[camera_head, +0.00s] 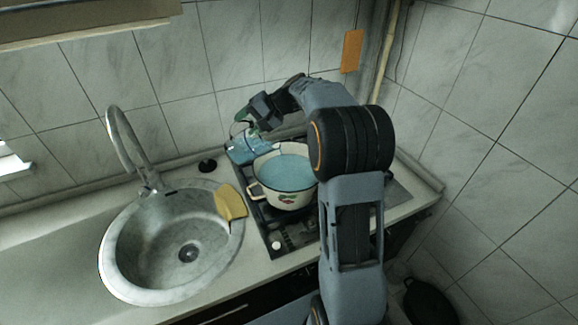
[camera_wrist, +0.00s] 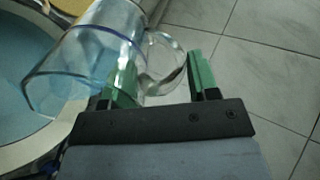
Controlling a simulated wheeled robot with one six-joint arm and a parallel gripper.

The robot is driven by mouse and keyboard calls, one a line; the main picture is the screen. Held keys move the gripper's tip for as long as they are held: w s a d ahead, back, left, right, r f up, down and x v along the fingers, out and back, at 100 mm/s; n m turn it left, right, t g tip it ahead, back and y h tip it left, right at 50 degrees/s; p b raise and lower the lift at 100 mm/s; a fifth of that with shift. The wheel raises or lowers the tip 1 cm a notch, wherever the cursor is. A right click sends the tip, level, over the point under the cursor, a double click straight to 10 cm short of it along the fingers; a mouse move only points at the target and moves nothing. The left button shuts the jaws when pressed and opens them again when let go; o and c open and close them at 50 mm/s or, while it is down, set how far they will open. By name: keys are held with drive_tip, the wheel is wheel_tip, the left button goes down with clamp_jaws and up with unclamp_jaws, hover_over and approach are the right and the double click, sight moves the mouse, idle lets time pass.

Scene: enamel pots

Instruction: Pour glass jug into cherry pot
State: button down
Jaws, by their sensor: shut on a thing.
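The cherry pot (camera_head: 268,192) is a cream enamel pot with a red and green picture on its side. It stands on the stove and holds light-blue liquid. My gripper (camera_head: 250,124) is behind the pot and to its left, shut on the handle of the glass jug (camera_head: 243,150). The jug is tilted over on its side, close to the pot's left back rim. In the wrist view my gripper (camera_wrist: 162,80) has its green fingers around the handle of the clear jug (camera_wrist: 80,62). The pot's liquid (camera_wrist: 18,65) shows beside the jug. I cannot tell how much the jug holds.
A round sink (camera_head: 125,270) with a tall faucet (camera_head: 122,140) lies left of the stove. A yellow cloth (camera_head: 230,203) hangs over the sink's right rim. A small black object (camera_head: 207,166) is on the counter behind. Tiled walls close off the back and right.

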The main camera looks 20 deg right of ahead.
drive_tip(key=shift+s+d+t+y+b, duration=0.3)
drive_tip(key=shift+d+y+b, duration=0.3)
drive_tip(key=shift+b, duration=0.55)
idle(0.5)
drive_tip(key=shift+s+d+r+t+y+b, duration=0.2)
drive_tip(key=shift+s+d+r+y+b, duration=0.1)
drive_tip(key=shift+d+y+b, duration=0.2)
drive_tip(key=shift+s+d+r+t+y+b, duration=0.2)
drive_tip(key=shift+d+r+y+b, duration=0.1)
drive_tip(key=shift+d+y+b, duration=0.2)
idle(2.3)
